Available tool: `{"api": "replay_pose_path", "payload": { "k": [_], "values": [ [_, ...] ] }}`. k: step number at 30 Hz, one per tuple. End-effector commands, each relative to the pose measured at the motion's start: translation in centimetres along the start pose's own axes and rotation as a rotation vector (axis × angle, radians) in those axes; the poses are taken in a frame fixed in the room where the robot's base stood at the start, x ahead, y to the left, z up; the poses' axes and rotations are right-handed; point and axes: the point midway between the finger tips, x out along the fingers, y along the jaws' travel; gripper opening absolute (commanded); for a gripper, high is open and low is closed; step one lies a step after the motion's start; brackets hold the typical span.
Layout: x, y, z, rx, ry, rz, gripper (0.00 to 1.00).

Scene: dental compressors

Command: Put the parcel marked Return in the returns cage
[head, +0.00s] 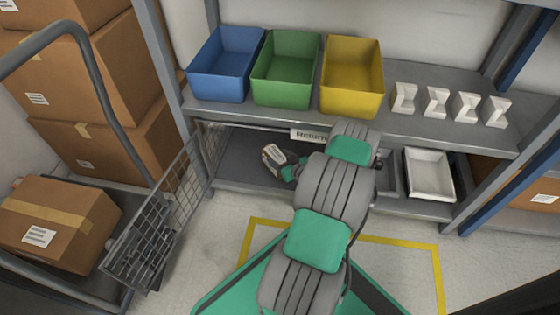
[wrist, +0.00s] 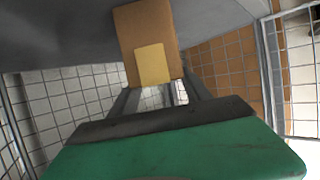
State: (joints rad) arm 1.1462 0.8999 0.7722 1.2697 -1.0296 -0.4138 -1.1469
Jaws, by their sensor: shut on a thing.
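A small brown parcel (head: 270,160) with a pale label is at the end of my arm, in the dark lower bay under the shelf. Its label is too small to read. In the wrist view the parcel (wrist: 127,35) has a yellowish patch on its near face. My gripper (head: 288,171) is shut on the parcel; the fingers also show in the wrist view (wrist: 154,92) at its near end. The returns cage is around this bay, with a sign (head: 310,136) reading "Return", partly hidden by my arm. A wire mesh panel (head: 165,215) stands at its left; mesh shows on both sides in the wrist view.
Blue (head: 222,85), green (head: 285,90) and yellow (head: 350,92) bins and several white pieces (head: 436,102) stand on the shelf above. A white tray (head: 429,192) is below right. A trolley (head: 125,165) with a carton (head: 55,225) stands left. Yellow tape (head: 437,265) marks the floor.

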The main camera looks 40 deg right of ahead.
Motion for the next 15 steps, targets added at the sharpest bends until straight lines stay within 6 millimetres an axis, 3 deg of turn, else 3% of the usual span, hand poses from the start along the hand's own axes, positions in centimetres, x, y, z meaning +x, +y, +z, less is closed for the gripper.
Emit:
{"api": "replay_pose_path", "payload": {
  "k": [2,3,11,15],
  "values": [
    [-0.07,-0.02,-0.07,0.0,-0.002,0.0,0.03],
    [-0.08,-0.06,0.02,0.0,-0.003,0.0,0.57],
    [-0.1,-0.08,-0.01,0.0,-0.003,-0.001,0.78],
    [-0.1,-0.08,-0.01,0.0,-0.003,-0.001,0.78]
  ]
}}
